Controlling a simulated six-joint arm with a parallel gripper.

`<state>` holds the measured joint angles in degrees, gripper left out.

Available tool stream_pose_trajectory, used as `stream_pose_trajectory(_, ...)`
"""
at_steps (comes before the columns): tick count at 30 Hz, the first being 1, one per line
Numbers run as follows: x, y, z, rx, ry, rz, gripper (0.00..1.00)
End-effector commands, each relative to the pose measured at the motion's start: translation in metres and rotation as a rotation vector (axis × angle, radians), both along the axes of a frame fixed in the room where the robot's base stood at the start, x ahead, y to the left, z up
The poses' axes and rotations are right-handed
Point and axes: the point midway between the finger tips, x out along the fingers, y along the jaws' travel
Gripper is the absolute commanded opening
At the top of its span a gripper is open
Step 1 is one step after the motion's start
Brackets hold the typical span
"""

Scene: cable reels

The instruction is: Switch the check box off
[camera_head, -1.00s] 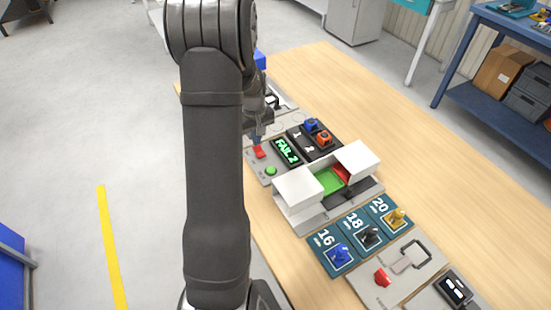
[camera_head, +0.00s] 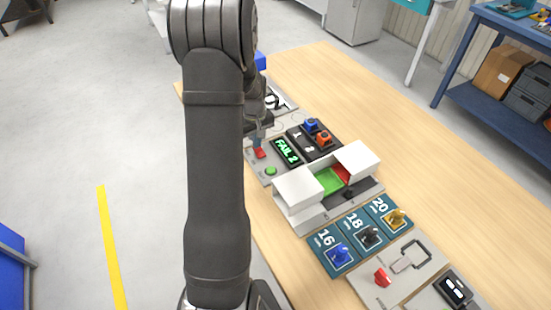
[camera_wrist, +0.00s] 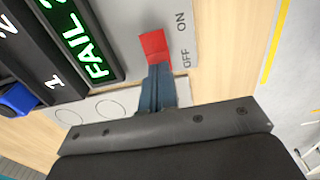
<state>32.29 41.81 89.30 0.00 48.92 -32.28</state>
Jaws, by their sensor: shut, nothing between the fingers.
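The check box (camera_head: 256,170) is a grey panel on the wooden table. Its display (camera_head: 286,152) reads FAIL 2 in green, and a green round lamp or button (camera_head: 271,170) sits near its front. Its red switch (camera_head: 260,154) also shows in the wrist view (camera_wrist: 154,46), beside the printed words ON and OFF. My gripper (camera_head: 258,146) is shut and empty, pointing down at the switch. In the wrist view its blue-grey fingertips (camera_wrist: 158,70) are at the OFF-side edge of the red switch. I cannot tell whether they touch it.
A black two-slot holder with a blue and an orange piece (camera_head: 318,132) stands beside the display. A white fixture with a green and red inside (camera_head: 330,180) is nearer. The table's right side is clear.

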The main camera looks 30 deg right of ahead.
Motion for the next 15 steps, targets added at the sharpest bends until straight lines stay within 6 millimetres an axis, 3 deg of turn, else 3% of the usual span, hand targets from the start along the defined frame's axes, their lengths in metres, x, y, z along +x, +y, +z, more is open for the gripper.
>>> stream_pose_trajectory(8, 0.0, 0.0, -0.006, 0.0, 0.0, 0.0, 0.0)
stream_pose_trajectory(15, 0.001, 0.0, 0.021, -0.002, -0.003, 0.0, 0.0)
